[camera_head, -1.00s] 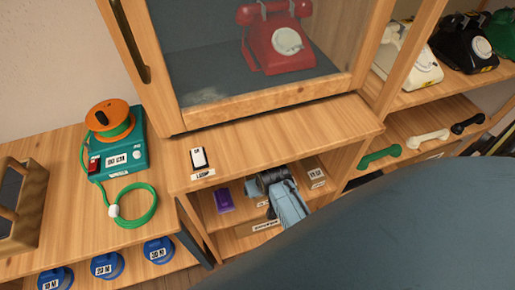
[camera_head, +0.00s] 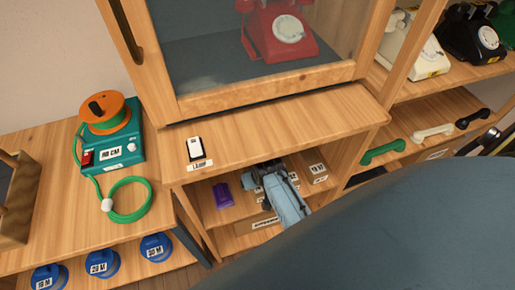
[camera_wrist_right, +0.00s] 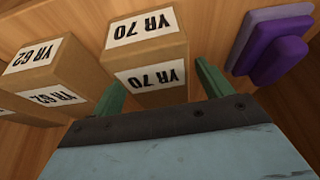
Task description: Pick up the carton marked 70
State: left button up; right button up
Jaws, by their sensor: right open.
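The carton marked YR 70 (camera_wrist_right: 147,60) is a brown box with white labels, upside down in the right wrist view. It stands between the two green fingers of my right gripper (camera_wrist_right: 160,88). The fingers are apart, one on each side of the carton; I cannot tell whether they touch it. In the head view my right gripper (camera_head: 268,180) is inside the open shelf under the glass-fronted cabinet and largely hides the carton. My left gripper is not in view.
A carton marked YR 62 (camera_wrist_right: 45,80) stands close beside it. A purple object (camera_wrist_right: 272,45) lies on the other side. Another carton (camera_head: 316,168) stands at the shelf's right. The counter above (camera_head: 270,125) overhangs the shelf and holds a small white switch (camera_head: 195,149).

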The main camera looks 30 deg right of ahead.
jog(key=c, duration=1.2)
jog(key=shift+r, duration=0.15)
